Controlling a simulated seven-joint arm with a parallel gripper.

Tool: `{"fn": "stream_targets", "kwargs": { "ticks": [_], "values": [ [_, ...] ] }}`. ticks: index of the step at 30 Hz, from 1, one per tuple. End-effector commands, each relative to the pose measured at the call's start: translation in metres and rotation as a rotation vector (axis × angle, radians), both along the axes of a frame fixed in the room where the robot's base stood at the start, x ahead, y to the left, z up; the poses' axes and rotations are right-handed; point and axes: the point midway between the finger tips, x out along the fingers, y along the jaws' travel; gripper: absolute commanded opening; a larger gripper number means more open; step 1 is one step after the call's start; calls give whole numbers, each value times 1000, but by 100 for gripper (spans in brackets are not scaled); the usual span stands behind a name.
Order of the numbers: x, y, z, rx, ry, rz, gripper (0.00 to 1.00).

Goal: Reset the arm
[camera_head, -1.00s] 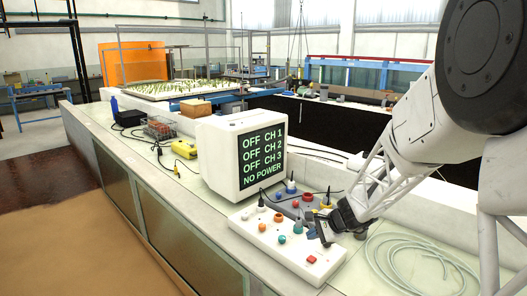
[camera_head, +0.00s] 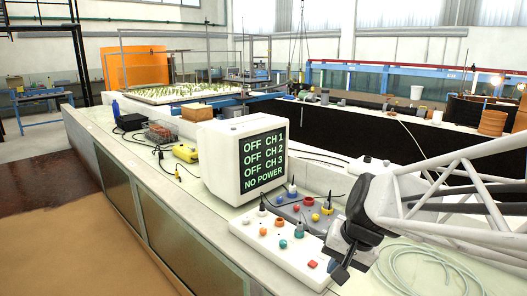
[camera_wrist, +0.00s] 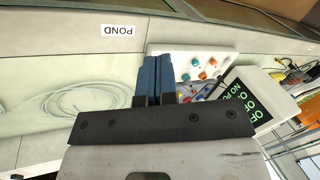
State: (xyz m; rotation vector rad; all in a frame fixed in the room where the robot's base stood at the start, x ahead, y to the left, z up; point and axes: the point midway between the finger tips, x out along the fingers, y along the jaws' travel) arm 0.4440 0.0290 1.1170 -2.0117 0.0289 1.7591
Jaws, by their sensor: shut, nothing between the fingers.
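My gripper (camera_head: 341,272) is at the right of the head view, low in the picture and in front of the right end of the white control panel. Its fingers (camera_wrist: 158,76) show in the wrist view as two dark blue pads close together, with nothing between them. The arm's white lattice link comes in from the right edge. The white panel (camera_head: 262,241) has orange, teal and red knobs and also shows in the wrist view (camera_wrist: 221,55). I cannot tell whether the gripper touches it.
A white monitor (camera_head: 222,160) reads OFF for CH 1 to CH 3 and NO POWER. A grey panel (camera_head: 318,218) with coloured knobs sits behind the white one. A coiled pale hose (camera_head: 425,270) lies at right. A POND label (camera_wrist: 118,31) marks the bench edge.

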Motion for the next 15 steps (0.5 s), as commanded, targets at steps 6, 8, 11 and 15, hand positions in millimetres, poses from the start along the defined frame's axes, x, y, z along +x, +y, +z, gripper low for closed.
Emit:
{"fn": "stream_targets", "kwargs": {
  "ticks": [6, 8, 11, 15],
  "values": [
    [-58, -11, 14, -147, -44, 131, 0],
    [-73, -15, 16, -189, -54, 163, 0],
    [-94, -21, 18, -250, -69, 211, 0],
    [-115, -28, 20, -317, -84, 258, 0]
  ]
}}
